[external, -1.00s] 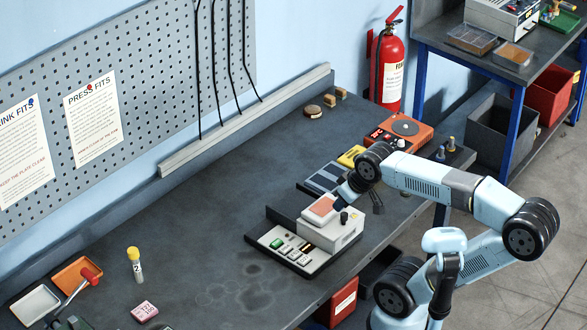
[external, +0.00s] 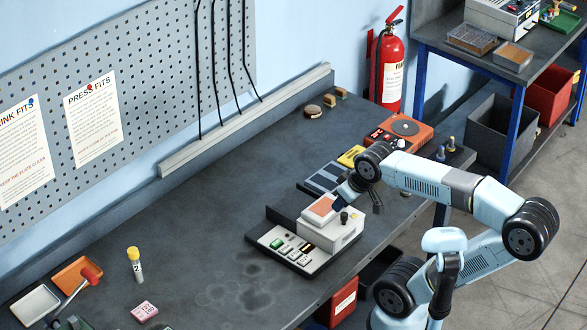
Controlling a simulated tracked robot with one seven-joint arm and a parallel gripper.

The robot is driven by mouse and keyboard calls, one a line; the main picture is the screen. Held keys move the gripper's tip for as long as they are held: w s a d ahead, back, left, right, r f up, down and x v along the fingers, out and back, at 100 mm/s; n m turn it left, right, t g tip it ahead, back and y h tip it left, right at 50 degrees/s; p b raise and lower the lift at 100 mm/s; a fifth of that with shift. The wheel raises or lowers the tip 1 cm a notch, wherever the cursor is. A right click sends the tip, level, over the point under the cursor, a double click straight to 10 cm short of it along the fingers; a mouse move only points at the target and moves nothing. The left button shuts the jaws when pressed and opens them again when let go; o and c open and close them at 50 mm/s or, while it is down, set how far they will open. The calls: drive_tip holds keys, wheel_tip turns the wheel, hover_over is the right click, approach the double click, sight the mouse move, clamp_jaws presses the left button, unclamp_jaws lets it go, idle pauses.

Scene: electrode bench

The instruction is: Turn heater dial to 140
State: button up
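A white box (external: 338,238) with a copper-coloured plate (external: 323,206) on top stands near the bench's right edge. A small black knob (external: 344,217) sits on it; I take this to be the heater and its dial. No number on the dial is readable. My gripper (external: 358,198) is low, just behind the box and close to its knob. Its fingers are small and partly hidden by my wrist, so I cannot tell whether they are open or touching anything.
A panel with green and white buttons (external: 290,252) adjoins the box on the left. An orange device (external: 400,131) with a round plate and red display stands behind my wrist, beside a yellow item (external: 350,156). The bench (external: 200,225) is clear in the middle.

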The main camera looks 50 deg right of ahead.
drive_tip(key=o, duration=0.7)
drive_tip(key=shift+n+g+h, duration=0.5)
drive_tip(key=shift+g+h, duration=0.2)
drive_tip(key=shift+h, duration=0.2)
drive_tip(key=w+d+r, duration=0.1)
drive_tip(key=w, duration=0.1)
drive_tip(key=w+d+r, duration=0.1)
drive_tip(key=w+d, duration=0.1)
drive_tip(key=w, duration=0.1)
drive_tip(key=w+d+r, duration=0.1)
drive_tip(key=w, duration=0.2)
drive_tip(key=shift+d+r, duration=0.15)
drive_tip(key=shift+r, duration=0.2)
drive_tip(key=shift+o, duration=0.5)
drive_tip(key=w+d+r+g, duration=0.1)
drive_tip(key=w+d, duration=0.3)
drive_tip(key=w, duration=0.2)
drive_tip(key=shift+d+n+h, duration=0.3)
drive_tip(key=shift+d+n, duration=0.1)
drive_tip(key=w+d+f+n+g, duration=0.1)
drive_tip(key=w+d, duration=0.4)
drive_tip(key=d, duration=0.2)
drive_tip(key=w+d+g, duration=0.1)
drive_tip(key=w+d, duration=0.4)
drive_tip(key=d, duration=0.3)
drive_tip(key=n+g+y, duration=0.1)
drive_tip(key=n+y, duration=0.1)
hover_over(401, 141)
wheel_tip(401, 141, down, 11)
wheel_tip(401, 141, down, 14)
